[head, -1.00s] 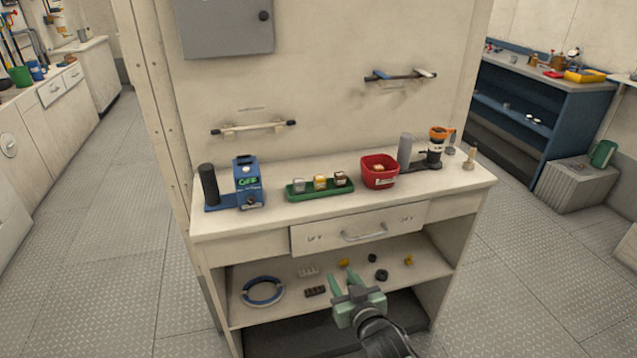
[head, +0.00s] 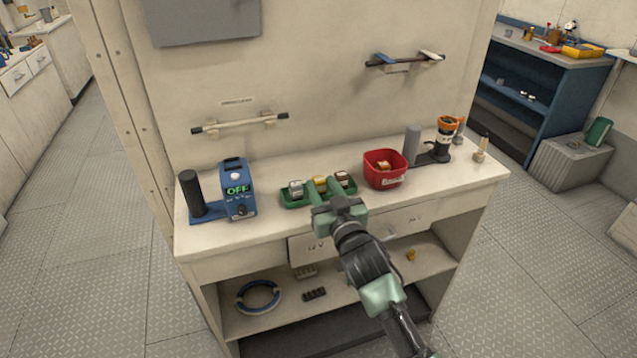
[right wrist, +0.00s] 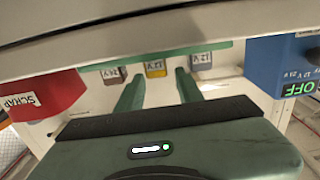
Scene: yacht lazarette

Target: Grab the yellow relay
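The yellow relay (head: 320,183) sits in the middle of a green tray (head: 291,203) on the bench top, between a grey-white relay (head: 296,187) and a dark brown one (head: 343,178). My right gripper (head: 333,194) is at the tray's front side, its fingers pointing toward the yellow relay. In the right wrist view the two green fingers (right wrist: 158,84) are apart with nothing between them. The yellow relay (right wrist: 156,68) lies ahead, in line with the gap. My left gripper is not in view.
A blue device (head: 239,190) reading OFF stands left of the tray. A red bin (head: 385,172) labelled SCRAP stands close on its right, with a small item inside. A grey cylinder (head: 412,145) and an orange-topped device (head: 445,130) are farther right. A drawer front is below.

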